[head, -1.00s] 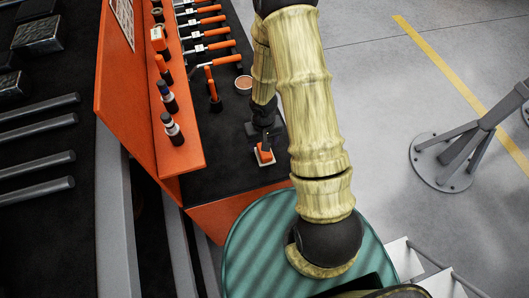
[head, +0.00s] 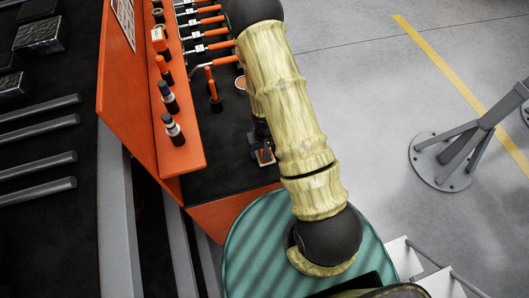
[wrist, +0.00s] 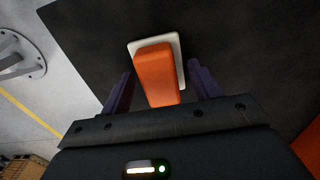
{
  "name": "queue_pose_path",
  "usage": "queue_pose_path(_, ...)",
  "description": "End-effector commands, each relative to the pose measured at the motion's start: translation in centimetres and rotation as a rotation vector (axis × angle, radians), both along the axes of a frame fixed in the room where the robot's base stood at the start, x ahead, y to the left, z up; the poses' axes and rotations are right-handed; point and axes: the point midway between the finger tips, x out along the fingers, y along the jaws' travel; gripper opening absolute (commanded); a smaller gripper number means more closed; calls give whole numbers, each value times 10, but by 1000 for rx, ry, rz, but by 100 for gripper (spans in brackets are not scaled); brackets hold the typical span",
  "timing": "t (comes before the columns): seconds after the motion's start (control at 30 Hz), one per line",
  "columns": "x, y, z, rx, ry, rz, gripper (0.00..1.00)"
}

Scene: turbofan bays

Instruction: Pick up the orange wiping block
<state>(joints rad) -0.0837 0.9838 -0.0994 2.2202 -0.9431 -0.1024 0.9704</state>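The orange wiping block (wrist: 157,75) stands on a white base pad in the wrist view, on the dark bench mat. My gripper (wrist: 161,68) is open, with one dark finger on each side of the block. Gaps show between the fingers and the block, so it does not look gripped. In the head view the wiping block (head: 265,156) is a small orange and white patch, mostly hidden by my gripper (head: 262,147) and arm.
Orange-handled tools (head: 208,46), an upright orange tool (head: 213,90) and a round tin (head: 241,84) lie farther back. A green striped round surface (head: 255,240) is in front.

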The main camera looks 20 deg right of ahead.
Motion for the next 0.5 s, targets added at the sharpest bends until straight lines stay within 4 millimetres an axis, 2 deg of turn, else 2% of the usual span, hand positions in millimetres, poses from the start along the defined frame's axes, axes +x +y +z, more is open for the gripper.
queue_pose_path(0.03, 0, 0, 0, 0, 0, 0, 54)
queue_pose_path(0.23, 0, 0, 0, 0, 0, 0, 15)
queue_pose_path(0.3, 0, 0, 0, 0, 0, 0, 10)
queue_pose_path(0.5, 0, 0, 1, 0, 0, 0, 10)
